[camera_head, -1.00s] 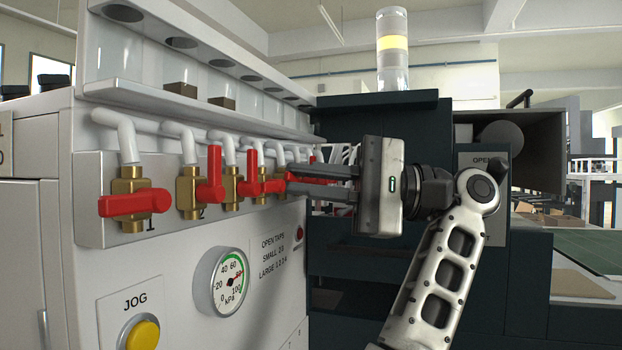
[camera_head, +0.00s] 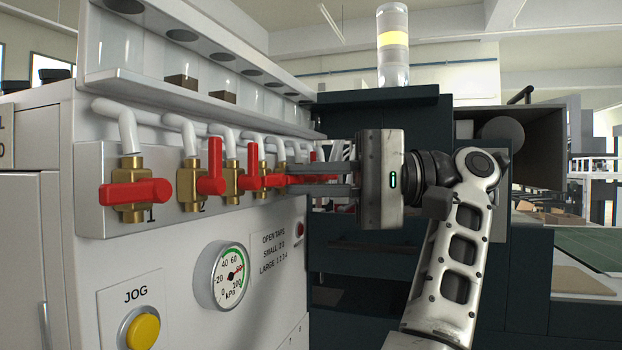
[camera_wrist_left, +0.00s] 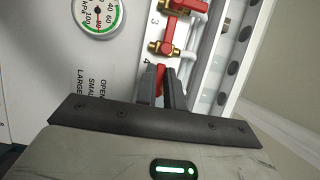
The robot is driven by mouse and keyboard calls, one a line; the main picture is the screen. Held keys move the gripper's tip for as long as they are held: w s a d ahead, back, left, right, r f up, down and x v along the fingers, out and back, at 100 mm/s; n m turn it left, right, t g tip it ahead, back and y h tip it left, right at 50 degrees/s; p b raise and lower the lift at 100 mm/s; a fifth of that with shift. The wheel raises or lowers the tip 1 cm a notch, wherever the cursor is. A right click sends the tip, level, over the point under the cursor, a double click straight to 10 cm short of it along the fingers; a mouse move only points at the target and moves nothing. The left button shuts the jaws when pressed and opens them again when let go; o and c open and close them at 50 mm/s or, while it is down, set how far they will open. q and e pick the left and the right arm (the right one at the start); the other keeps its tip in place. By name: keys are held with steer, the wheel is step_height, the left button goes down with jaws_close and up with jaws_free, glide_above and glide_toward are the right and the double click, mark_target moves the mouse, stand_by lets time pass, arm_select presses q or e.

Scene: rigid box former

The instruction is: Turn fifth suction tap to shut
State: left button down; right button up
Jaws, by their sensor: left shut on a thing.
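The taps stand in a row on the machine's grey front strip, with brass bodies and red handles. My left gripper (camera_head: 322,181) reaches in from the right at the far end of the row. In the left wrist view my left gripper (camera_wrist_left: 168,86) is shut on a red tap handle (camera_wrist_left: 160,74), just past the label 4, which I take as the fifth tap. Its brass body is mostly hidden by the fingers. My right gripper is not in view.
White hoses (camera_head: 128,135) curve above the taps. A pressure gauge (camera_head: 229,276) and a yellow JOG button (camera_head: 143,331) sit below. A dark cabinet stands behind my gripper.

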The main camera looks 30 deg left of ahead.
arm_select(q)
steer(key=c, duration=1.5)
jaws_free()
